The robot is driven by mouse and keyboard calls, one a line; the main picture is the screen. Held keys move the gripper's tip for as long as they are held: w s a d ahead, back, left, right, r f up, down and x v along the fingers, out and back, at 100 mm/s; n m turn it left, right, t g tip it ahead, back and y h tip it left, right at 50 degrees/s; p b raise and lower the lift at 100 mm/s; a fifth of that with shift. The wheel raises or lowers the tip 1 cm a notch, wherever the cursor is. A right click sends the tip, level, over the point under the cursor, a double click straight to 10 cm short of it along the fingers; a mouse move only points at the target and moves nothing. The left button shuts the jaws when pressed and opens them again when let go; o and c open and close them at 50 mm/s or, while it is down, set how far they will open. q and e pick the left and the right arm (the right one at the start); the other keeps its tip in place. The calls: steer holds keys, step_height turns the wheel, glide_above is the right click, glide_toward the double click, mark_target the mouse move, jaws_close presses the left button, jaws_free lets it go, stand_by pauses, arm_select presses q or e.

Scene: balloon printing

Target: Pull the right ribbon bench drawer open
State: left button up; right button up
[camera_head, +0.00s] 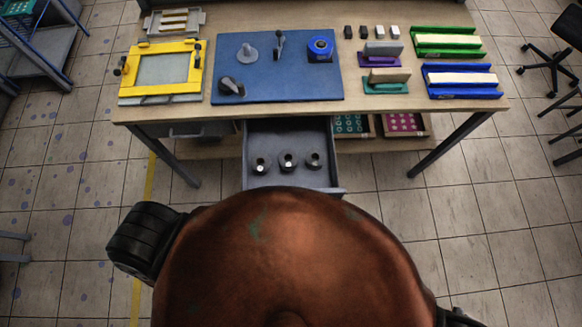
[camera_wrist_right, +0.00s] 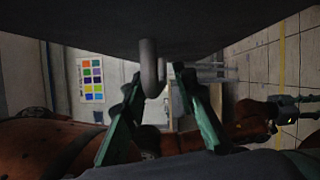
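The right ribbon bench drawer (camera_head: 263,134) stands pulled out from under the bench top, in the middle of the head view. Three grey spool-like pieces (camera_head: 288,161) stand in a row inside it. In the right wrist view the dark drawer front fills the top, and its grey curved handle (camera_wrist_right: 150,72) hangs down between the green fingers of my right gripper (camera_wrist_right: 158,80). A narrow gap shows between the handle and the right-hand finger. My body hides this gripper in the head view. What looks like my left gripper (camera_wrist_right: 293,108) shows small and dark at the right edge.
The left drawer (camera_head: 190,129) is shut. The bench top (camera_head: 355,110) carries a yellow frame (camera_head: 190,90), a blue mat (camera_head: 265,90) with tools, and green and blue trays (camera_head: 462,93). A lower shelf (camera_head: 355,143) holds patterned boxes.

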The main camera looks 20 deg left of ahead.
steer(key=shift+d, duration=0.25)
steer(key=d, duration=1.1)
steer(key=shift+d+f, duration=0.25)
steer(key=shift+f, duration=0.2)
steer(key=shift+w, duration=0.1)
